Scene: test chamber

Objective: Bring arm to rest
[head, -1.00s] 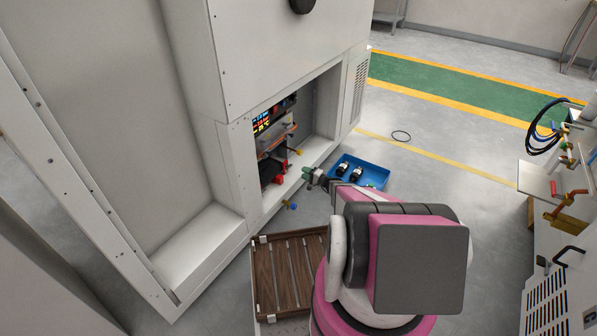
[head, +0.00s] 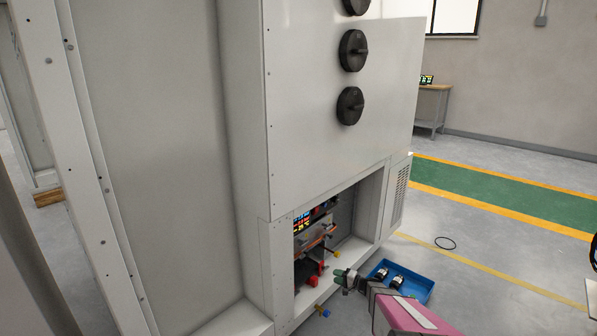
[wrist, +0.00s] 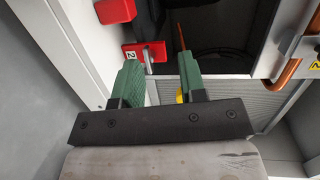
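My gripper (head: 342,277) is at the end of my pink arm in the lower right of the head view, just outside the low opening of the white cabinet (head: 340,130). In the wrist view its two green fingers (wrist: 160,78) stand apart with a clear gap and nothing held between them. Beyond the fingertips are a red block (wrist: 146,55) marked with a number 2, a thin metal pin and a yellow part partly hidden behind the right finger. Most of my arm is cut off at the bottom of the head view.
A blue tray (head: 418,290) with black-and-silver parts lies on the floor right of my gripper. Electrical gear (head: 312,240) fills the opening. A workbench (head: 432,105) stands far back.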

